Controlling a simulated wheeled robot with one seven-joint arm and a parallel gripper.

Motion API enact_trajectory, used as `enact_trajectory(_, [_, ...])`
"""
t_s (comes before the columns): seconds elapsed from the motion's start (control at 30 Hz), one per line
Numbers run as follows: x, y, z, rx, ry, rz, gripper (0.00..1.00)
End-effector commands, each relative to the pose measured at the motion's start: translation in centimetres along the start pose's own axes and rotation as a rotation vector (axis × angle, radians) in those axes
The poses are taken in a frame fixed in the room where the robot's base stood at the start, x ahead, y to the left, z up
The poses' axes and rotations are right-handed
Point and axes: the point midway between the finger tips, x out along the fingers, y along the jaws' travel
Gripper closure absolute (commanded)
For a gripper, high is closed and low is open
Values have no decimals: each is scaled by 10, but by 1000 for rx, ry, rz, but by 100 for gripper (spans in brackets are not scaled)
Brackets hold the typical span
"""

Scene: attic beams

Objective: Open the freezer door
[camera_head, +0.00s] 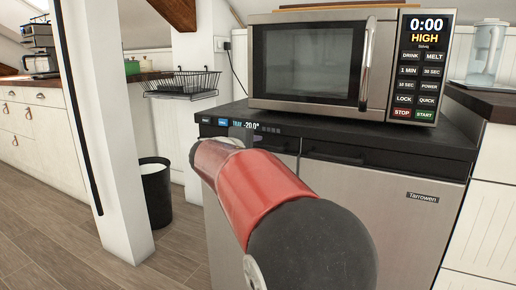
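The freezer (385,200) is a low stainless unit with a black top, in the middle right of the head view. A dark strip along its top front edge carries a display reading -20.0°. A vertical seam splits its front into a left and a right door, and both look closed. My red and black arm crosses in front and hides much of the left door. My gripper (243,131) shows only as a small grey part near the top of the left door. I cannot tell its opening, or whether it touches the door.
A microwave (320,62) stands on the freezer. A white post (105,120) rises at left, with a black bin (156,195) behind it. White cabinets (490,215) stand close on the right. Wood floor (60,245) is clear at front left.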

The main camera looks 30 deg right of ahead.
Motion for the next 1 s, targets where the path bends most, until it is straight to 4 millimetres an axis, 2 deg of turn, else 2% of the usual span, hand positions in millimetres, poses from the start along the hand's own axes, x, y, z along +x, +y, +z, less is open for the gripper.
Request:
enact_trajectory(0.1, [17,0,0,-1,-1,-1,69])
enact_trajectory(0.2, [26,0,1,1,-2,0,69])
enact_trajectory(0.53, [32,0,0,1,1,-1,69])
enact_trajectory(0.57, [32,0,0,1,1,-1,70])
enact_trajectory(0.8, [31,0,0,1,1,-1,100])
enact_trajectory(1.0, [31,0,0,1,1,-2,100])
